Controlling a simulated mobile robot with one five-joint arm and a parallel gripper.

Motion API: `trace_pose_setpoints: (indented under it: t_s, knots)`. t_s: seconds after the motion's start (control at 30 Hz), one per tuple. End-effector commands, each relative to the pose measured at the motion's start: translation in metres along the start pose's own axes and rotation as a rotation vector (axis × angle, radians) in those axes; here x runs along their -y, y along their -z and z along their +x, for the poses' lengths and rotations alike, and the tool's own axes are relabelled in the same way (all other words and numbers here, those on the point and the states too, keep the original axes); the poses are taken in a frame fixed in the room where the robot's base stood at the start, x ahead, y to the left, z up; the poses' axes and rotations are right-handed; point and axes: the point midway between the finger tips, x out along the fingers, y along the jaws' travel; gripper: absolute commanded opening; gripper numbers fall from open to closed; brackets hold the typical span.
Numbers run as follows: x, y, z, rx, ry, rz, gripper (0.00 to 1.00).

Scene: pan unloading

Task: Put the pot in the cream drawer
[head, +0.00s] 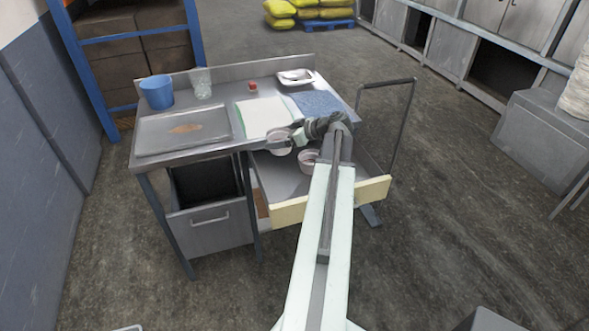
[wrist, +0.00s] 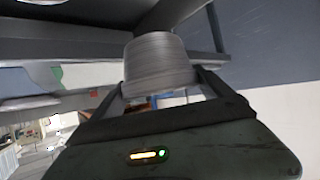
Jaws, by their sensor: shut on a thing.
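My gripper (head: 292,139) is shut on a small round pot (head: 279,148), which it holds over the open cream drawer at the table's front edge. In the wrist view, the grey, ribbed pot (wrist: 158,62) sits between the two fingers of my gripper (wrist: 163,88). The cream drawer (head: 289,213) is pulled out, its cream front facing me and its grey floor partly visible. A second small pinkish pot (head: 308,159) stands inside the drawer, partly beside my arm. My arm hides part of the drawer.
A grey drawer (head: 208,228) stands open on the left. The tabletop holds a large tray (head: 165,127), blue cup (head: 157,92), clear glass (head: 201,82), white-green cloth (head: 262,115), blue cloth (head: 320,102), small metal tray (head: 295,77) and red-capped item (head: 252,87). A cart handle (head: 398,82) rises right.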

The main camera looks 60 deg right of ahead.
Motion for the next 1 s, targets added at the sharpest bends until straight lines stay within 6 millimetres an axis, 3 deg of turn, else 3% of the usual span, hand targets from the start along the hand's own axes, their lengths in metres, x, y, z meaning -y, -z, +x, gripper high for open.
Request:
trace_pose_setpoints:
  t_s: [0.03, 0.2, 0.43, 0.67, 0.9, 1.0]
  knots:
    - [0.000, -0.018, 0.009, 0.000, -0.001, 0.000, 0.47]
    - [0.000, -0.060, 0.032, 0.000, -0.001, 0.001, 0.47]
    - [0.000, -0.109, 0.059, 0.000, -0.002, 0.001, 0.47]
    - [-0.002, -0.110, 0.060, 0.000, -0.002, 0.001, 0.47]
    - [-0.032, -0.096, 0.085, 0.000, 0.000, 0.001, 0.47]
    - [-0.029, -0.111, 0.092, 0.000, -0.002, 0.002, 0.47]
